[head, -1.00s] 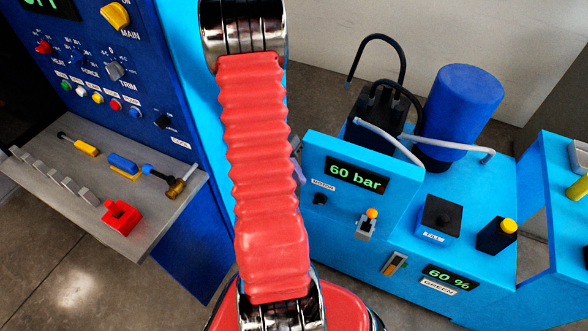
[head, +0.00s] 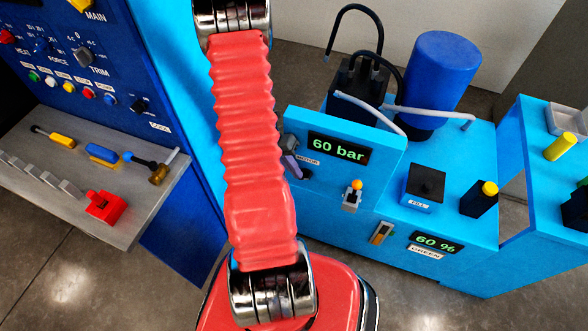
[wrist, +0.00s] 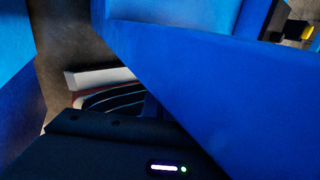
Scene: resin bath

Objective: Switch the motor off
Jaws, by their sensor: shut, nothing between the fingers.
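The motor switch (head: 305,173) is a small dark knob under the MOTOR label (head: 307,160), on the light blue unit's front panel left of the green "60 bar" display (head: 338,148). My gripper (head: 293,164) shows in part from behind my red arm sleeve, right beside the switch. It is shut and empty. It partly overlaps the switch, so I cannot tell whether they touch or how the knob is turned. In the wrist view, a black housing with a small light fills the bottom, and a blue surface covers the right. The switch cannot be made out there.
A lever with an orange tip (head: 357,185) stands right of the switch. A black FILL box (head: 425,188), a yellow-capped bottle (head: 480,198) and a blue cylinder (head: 437,80) are farther right. A grey shelf (head: 130,205) with tools lies left, below the dark blue control panel (head: 100,60).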

